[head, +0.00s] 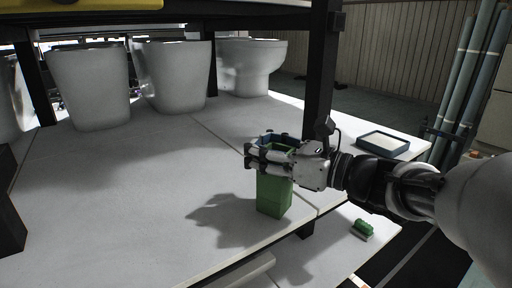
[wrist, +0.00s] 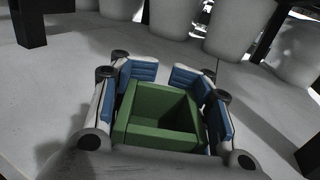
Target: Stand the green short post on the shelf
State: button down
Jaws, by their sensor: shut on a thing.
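The green short post (head: 273,193) is a square, hollow block, upright at the right part of the white shelf (head: 130,200). Its base looks to be on or very close to the shelf surface; I cannot tell whether it touches. My gripper (head: 268,157) reaches in from the right and is shut around the post's upper part. In the wrist view the post's open top (wrist: 162,117) lies between the blue-padded fingers (wrist: 165,90). The fingers hide part of its upper sides.
White ceramic pieces (head: 90,85) stand along the back of the shelf. A black upright (head: 320,70) rises behind my gripper. A blue-rimmed tray (head: 383,143) lies at the right, and a small green piece (head: 362,229) lies lower right. The shelf's middle and left are clear.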

jog(key=shift+f, duration=0.1)
dwell(0.3)
jog(key=c, duration=0.8)
grip_release()
jog(key=shift+o, duration=0.2)
jog(key=shift+f, duration=0.15)
jog(key=shift+s+d, duration=0.1)
jog(key=shift+d, duration=0.05)
jog(key=shift+v, duration=3.85)
